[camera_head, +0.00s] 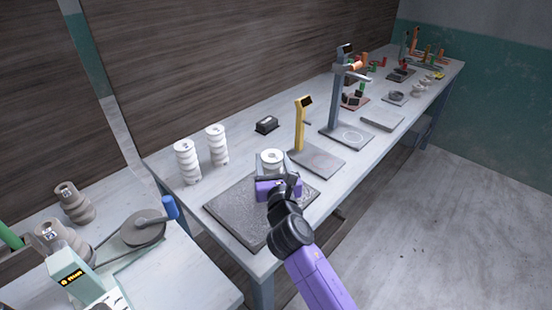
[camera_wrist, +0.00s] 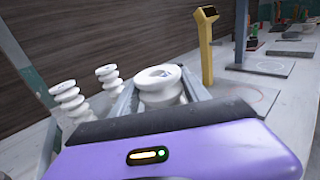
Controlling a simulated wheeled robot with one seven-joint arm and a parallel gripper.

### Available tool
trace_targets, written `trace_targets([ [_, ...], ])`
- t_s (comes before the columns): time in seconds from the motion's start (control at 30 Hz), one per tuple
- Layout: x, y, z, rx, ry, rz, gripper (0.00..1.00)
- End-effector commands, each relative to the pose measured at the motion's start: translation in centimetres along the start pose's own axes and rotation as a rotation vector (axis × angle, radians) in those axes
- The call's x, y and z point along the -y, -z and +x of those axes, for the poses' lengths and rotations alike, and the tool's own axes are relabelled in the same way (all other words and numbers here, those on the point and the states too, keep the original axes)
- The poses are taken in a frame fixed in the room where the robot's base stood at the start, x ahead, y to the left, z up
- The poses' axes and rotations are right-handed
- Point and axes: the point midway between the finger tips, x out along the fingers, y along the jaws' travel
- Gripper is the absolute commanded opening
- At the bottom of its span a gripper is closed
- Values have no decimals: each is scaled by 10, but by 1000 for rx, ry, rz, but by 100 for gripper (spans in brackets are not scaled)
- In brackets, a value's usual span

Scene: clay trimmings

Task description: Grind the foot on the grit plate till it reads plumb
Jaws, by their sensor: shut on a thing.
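My gripper (camera_head: 278,180) is shut on a white ribbed insulator (camera_head: 272,161) over the far part of the grit plate (camera_head: 240,214). In the wrist view the insulator (camera_wrist: 160,86) stands about upright between the two grey fingers, its round hollow top showing. Its foot is hidden behind my gripper, so I cannot tell whether it touches the plate. The grit plate is dark grey, speckled and rough. A yellow post gauge (camera_head: 301,126) with a small dark head stands on a grey base just beyond; it also shows in the wrist view (camera_wrist: 206,46). Its reading is not legible.
Two white ribbed insulators (camera_head: 187,162) (camera_head: 217,146) stand left of the plate. A small black box (camera_head: 267,125) lies near the wall. A tall blue-grey stand (camera_head: 337,100) is farther along.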

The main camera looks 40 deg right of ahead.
Motion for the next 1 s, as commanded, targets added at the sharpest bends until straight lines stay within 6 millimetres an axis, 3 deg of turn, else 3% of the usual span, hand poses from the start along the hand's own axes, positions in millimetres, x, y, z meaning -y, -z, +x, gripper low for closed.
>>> trace_targets([
  [1.0, -33, -2, -26, -1, -2, 1, 0],
])
